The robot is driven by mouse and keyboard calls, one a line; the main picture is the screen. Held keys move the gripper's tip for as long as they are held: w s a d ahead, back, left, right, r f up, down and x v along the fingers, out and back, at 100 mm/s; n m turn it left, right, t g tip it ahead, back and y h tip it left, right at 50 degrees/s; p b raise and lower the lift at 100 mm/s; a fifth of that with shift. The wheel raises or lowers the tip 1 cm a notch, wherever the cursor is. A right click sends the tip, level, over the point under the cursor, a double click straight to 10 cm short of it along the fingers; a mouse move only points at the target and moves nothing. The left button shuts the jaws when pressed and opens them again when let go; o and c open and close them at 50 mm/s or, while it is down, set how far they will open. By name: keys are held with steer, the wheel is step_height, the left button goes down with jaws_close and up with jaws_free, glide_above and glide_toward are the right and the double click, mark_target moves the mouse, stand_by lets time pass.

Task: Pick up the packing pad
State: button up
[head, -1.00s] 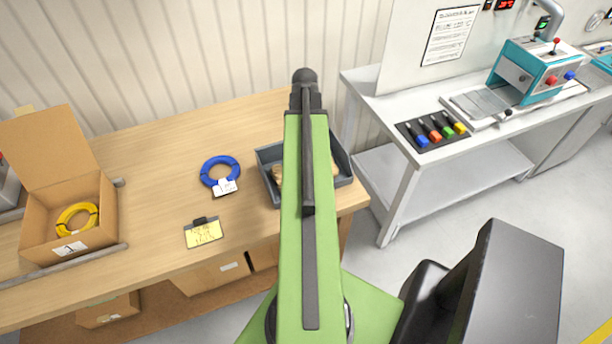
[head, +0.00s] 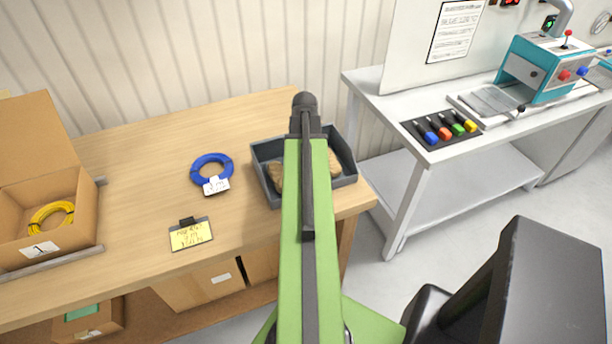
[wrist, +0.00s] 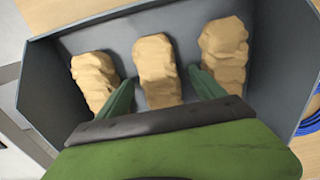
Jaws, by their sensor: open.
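Several tan, crumpled packing pads lie side by side in a grey tray (wrist: 272,50). In the wrist view I see a left pad (wrist: 92,82), a middle pad (wrist: 155,62) and a right pad (wrist: 225,50). My gripper (wrist: 161,78) is open, its green fingers on either side of the middle pad's lower part. I cannot tell whether they touch it or how high they are. In the head view the grey tray (head: 262,152) is partly hidden behind my arm. Pads show on its left (head: 276,175) and right (head: 333,163).
On the wooden bench (head: 140,165) lie a tagged blue cable coil (head: 211,161) and a yellow label card (head: 190,236). An open cardboard box (head: 85,215) holds a yellow coil (head: 42,216). A grey workbench (head: 385,112) with a teal machine (head: 540,70) stands right, across a floor gap.

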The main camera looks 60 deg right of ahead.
steer(key=c, duration=1.4)
